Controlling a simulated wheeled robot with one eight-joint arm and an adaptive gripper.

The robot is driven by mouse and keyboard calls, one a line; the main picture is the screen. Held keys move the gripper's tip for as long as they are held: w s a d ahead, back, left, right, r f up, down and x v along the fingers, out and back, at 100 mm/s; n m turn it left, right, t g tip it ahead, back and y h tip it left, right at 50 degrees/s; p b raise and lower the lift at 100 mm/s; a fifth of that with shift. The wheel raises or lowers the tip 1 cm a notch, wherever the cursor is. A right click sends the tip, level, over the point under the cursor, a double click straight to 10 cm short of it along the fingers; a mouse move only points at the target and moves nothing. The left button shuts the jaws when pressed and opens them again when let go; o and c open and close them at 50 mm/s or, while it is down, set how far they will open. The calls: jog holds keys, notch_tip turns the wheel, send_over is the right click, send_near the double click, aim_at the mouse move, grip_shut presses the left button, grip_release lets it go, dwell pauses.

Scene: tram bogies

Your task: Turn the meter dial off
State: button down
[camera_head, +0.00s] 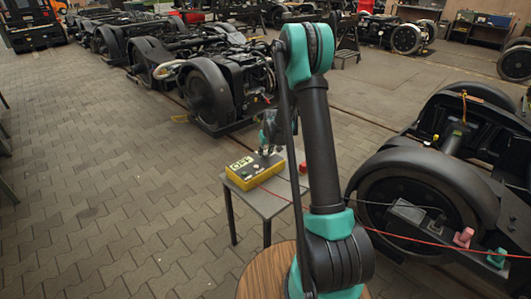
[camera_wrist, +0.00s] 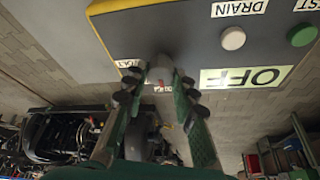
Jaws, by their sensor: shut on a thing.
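The meter (camera_head: 252,172) is a yellow box with a grey top, on a small table. It also shows close up in the wrist view (camera_wrist: 150,30), upside down, with a large OFF label (camera_wrist: 247,77), a DRAIN label and a partly cut-off label ending in "ST". A pale button and a green button sit near those labels. The dial (camera_wrist: 163,64) is a grey knob, mostly hidden between my fingers. My gripper (camera_wrist: 164,82) is shut on it. In the head view my gripper (camera_head: 268,146) is over the meter's right part. The dial's pointing direction is unclear.
The table (camera_head: 268,203) stands on a paved floor. A red object (camera_head: 303,167) is on its right side. A red cable runs right towards a wheel unit (camera_head: 420,190). Several bogies (camera_head: 205,85) line the back left. The floor at left is clear.

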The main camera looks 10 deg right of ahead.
jog(key=c, duration=1.2)
grip_release()
jog(key=shift+r, duration=0.1)
jog(key=a+v, duration=0.1)
jog(key=v, duration=1)
jog(key=shift+s+d+r, duration=0.2)
jog(key=shift+d+r, duration=0.15)
jog(key=shift+d, duration=0.15)
jog(key=s+d+m+h, duration=0.1)
jog(key=s+d+m, duration=0.1)
jog(key=s, duration=3.4)
jog(key=shift+s+d+r, duration=0.2)
jog(key=shift+d+r, duration=0.25)
jog(key=shift+d, duration=0.1)
